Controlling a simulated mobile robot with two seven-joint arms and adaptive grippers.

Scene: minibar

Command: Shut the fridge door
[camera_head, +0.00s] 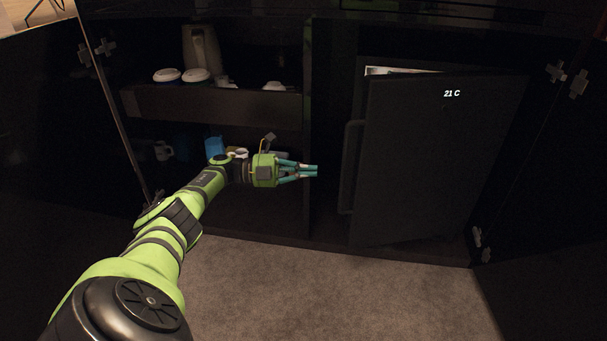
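The fridge door (435,160) is a dark panel on the right of the camera_head view, with "21 C" lit near its top. It stands slightly ajar, with a pale strip of the fridge interior (395,70) showing above its top edge. Its long dark handle (350,166) runs down the left edge. My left gripper (316,171) is left of the handle, apart from it in the picture. Its teal fingers point right and lie close together with a thin gap; nothing shows between them. My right gripper is not in view.
The left cabinet has a shelf (215,103) with a kettle (202,50) and white-lidded items. Open cabinet doors flank both sides. Grey carpet (340,290) in front is clear.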

